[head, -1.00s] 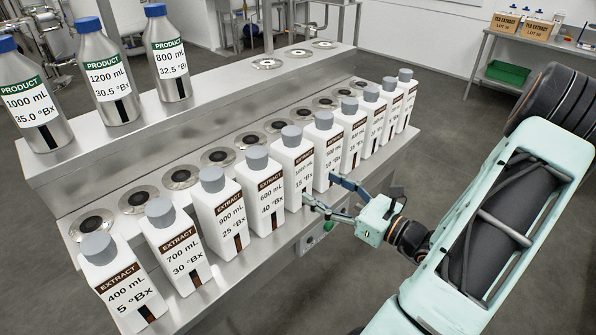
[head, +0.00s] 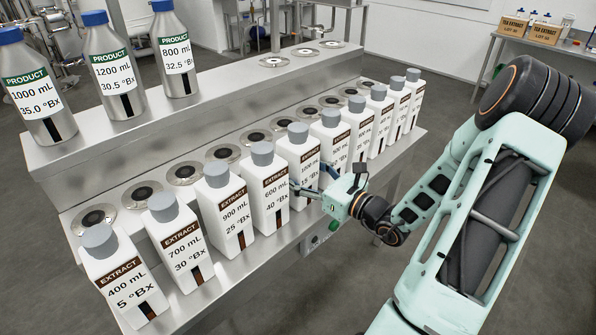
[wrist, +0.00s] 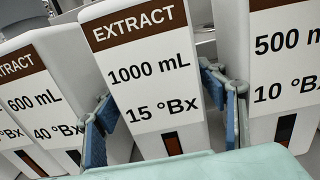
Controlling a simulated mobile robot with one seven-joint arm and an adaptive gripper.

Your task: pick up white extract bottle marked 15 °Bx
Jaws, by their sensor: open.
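The white extract bottle marked 1000 mL, 15 °Bx (wrist: 150,75) stands upright in the middle of the wrist view, with a brown EXTRACT band. In the head view the same bottle (head: 299,160) stands in the front row under a grey cap. My gripper (wrist: 165,115) is open, with one blue-padded finger at each side of this bottle's lower body. I cannot tell whether the pads touch it. In the head view my gripper (head: 312,190) is at the bottle's front, partly covering its lower part.
The 600 mL, 40 °Bx bottle (wrist: 40,105) stands close on the left and the 500 mL, 10 °Bx bottle (wrist: 285,65) close on the right. More extract bottles line the steel ledge. Steel product bottles (head: 113,75) stand on the higher shelf behind.

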